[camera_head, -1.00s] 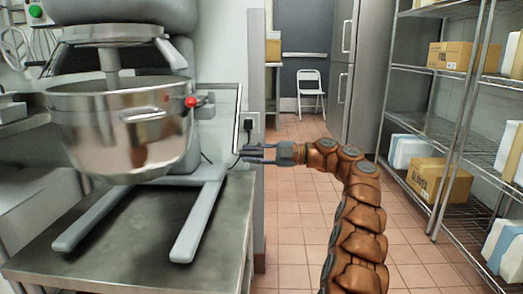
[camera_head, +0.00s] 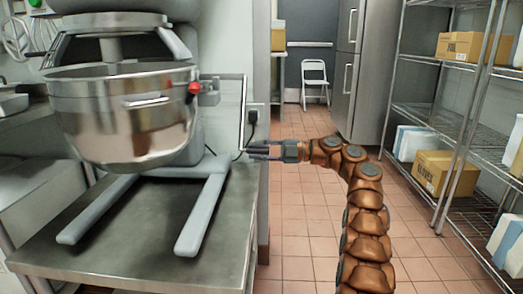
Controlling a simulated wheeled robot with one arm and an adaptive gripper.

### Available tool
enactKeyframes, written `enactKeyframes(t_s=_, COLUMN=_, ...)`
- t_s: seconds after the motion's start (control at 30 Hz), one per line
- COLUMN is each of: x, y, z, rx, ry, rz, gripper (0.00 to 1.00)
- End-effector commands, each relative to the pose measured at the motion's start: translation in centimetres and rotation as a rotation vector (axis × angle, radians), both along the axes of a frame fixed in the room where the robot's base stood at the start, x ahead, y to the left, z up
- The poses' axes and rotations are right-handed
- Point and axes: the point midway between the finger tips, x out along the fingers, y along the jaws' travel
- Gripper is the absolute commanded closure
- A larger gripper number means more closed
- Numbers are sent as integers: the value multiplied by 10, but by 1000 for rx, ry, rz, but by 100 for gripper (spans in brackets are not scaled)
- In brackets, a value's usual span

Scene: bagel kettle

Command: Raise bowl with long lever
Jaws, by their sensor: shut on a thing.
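The steel mixing bowl (camera_head: 122,125) hangs under the head of a grey floor mixer (camera_head: 125,18), above its two forward legs. A red knob (camera_head: 194,88) sits at the right of its rim. The long lever (camera_head: 242,108) is a thin bent metal bar running right from the mixer's side and then down. My gripper (camera_head: 252,151) reaches in from the right, with its fingers at the lower part of this lever, and is shut on it. The exact contact is small and partly hidden.
The mixer stands on a steel table (camera_head: 140,255). A wire shelf (camera_head: 440,115) with boxes lines the right side. A white folding chair (camera_head: 314,80) stands at the back. The tiled floor (camera_head: 300,215) between is clear.

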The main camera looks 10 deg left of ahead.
Motion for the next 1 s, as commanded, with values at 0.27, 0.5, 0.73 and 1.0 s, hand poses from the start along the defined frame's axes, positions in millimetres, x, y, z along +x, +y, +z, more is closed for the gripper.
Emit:
enactKeyframes(t_s=0.27, x=3, y=3, z=-4, rx=-2, ry=1, rz=-5, gripper=100)
enactKeyframes(t_s=0.5, x=4, y=3, z=-5, rx=-3, ry=2, rz=-9, gripper=100)
enactKeyframes(t_s=0.73, x=4, y=2, z=-4, rx=-2, ry=1, rz=-7, gripper=53)
enactKeyframes(t_s=1.0, x=3, y=1, z=-3, rx=0, ry=-1, rz=-6, gripper=51)
